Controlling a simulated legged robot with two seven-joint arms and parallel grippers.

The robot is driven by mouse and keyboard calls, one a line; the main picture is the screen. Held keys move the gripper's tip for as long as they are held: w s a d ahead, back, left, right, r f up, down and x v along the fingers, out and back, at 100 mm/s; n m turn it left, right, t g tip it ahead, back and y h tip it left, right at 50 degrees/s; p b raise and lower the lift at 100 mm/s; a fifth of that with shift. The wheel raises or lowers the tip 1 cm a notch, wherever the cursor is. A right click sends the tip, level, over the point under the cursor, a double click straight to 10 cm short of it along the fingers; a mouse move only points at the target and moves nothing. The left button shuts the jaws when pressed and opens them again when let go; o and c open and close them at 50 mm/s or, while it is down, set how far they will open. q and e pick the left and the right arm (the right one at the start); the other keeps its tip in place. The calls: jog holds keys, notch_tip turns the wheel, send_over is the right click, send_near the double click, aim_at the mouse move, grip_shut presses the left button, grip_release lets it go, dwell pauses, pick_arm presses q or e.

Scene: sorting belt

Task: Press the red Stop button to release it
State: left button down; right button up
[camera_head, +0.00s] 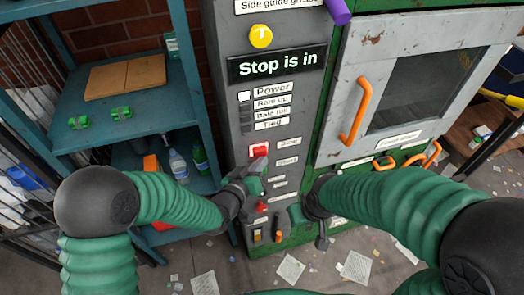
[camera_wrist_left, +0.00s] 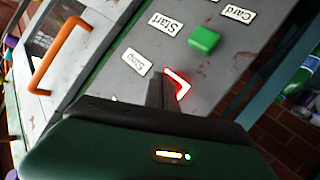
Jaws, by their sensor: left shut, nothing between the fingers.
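The red Stop button (camera_head: 259,149) is on the grey control panel (camera_head: 226,95), left of its small label. The display (camera_head: 277,64) above reads "Stop is in". My left gripper (camera_head: 256,167) is shut and empty, just below the button in the head view. In the left wrist view, the shut fingers (camera_wrist_left: 160,88) cover part of the glowing red button (camera_wrist_left: 180,82); whether they touch it cannot be told. The Stop label (camera_wrist_left: 137,62) is beside it. My right gripper (camera_head: 322,238) hangs right of the panel's lower part; its fingers are unclear.
A green button (camera_wrist_left: 204,40) sits beside the Start label (camera_wrist_left: 165,22). Another red control (camera_head: 262,207) is lower on the panel. A teal shelf (camera_head: 190,107) with bottles stands left. A grey door with an orange handle (camera_head: 355,110) is right. Papers litter the floor.

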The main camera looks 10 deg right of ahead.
pick_arm(q)
jog(key=shift+w+a, duration=0.35)
jog(key=shift+a, duration=0.1)
pick_arm(e)
jog(key=shift+a, duration=0.4)
pick_arm(q)
jog(key=shift+w+d, duration=0.15)
jog(key=shift+w, duration=0.05)
pick_arm(e)
jog(key=shift+d+f, duration=0.1)
jog(key=shift+d, duration=0.1)
pick_arm(q)
jog(key=shift+s, duration=0.1)
jog(key=shift+s+d+b, duration=0.2)
jog(key=shift+s+d, duration=0.05)
jog(key=shift+s, duration=0.25)
jog(key=shift+s+d+b, duration=0.15)
jog(key=shift+s+d, duration=0.05)
jog(key=shift+s, duration=0.3)
pick_arm(e)
jog(key=shift+f, duration=0.2)
pick_arm(q)
jog(key=shift+s, duration=0.1)
jog(key=s+b, duration=0.1)
jog(key=s, duration=0.4)
jog(key=shift+s+d, duration=0.1)
jog(key=shift+s, duration=0.3)
pick_arm(e)
jog(key=shift+f, duration=0.5)
